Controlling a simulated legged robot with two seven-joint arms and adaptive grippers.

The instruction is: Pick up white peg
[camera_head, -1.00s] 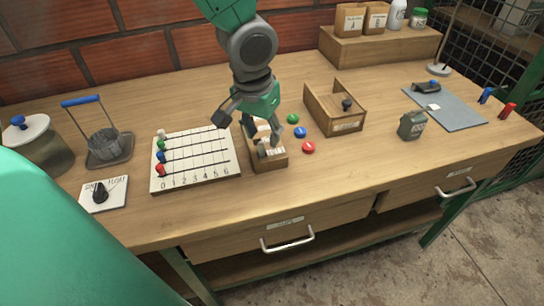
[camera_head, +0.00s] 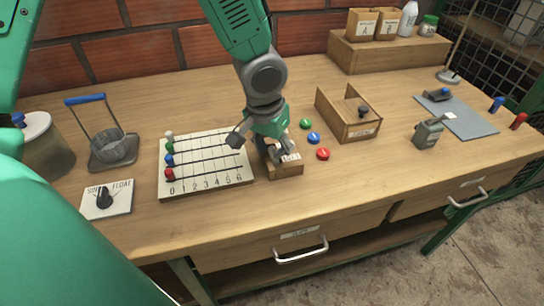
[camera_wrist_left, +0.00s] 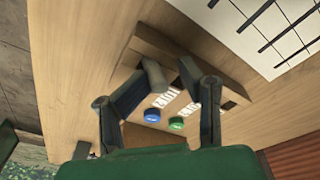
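The white peg (camera_head: 168,136) stands at the top of the left column of pegs on the numbered white board (camera_head: 205,165). Green, blue and red pegs stand below it. My left gripper (camera_head: 275,147) is right of the board, low over a small wooden box (camera_head: 285,170) with white labels. In the left wrist view, its two fingers (camera_wrist_left: 169,74) are apart over the box (camera_wrist_left: 150,45), with a gap between the tips. The white peg does not show in the left wrist view. My right gripper is not in view.
Green (camera_head: 305,124), blue (camera_head: 313,138) and red (camera_head: 323,154) discs lie right of the box. An open wooden tray (camera_head: 362,131) stands further right. The front middle of the table is clear.

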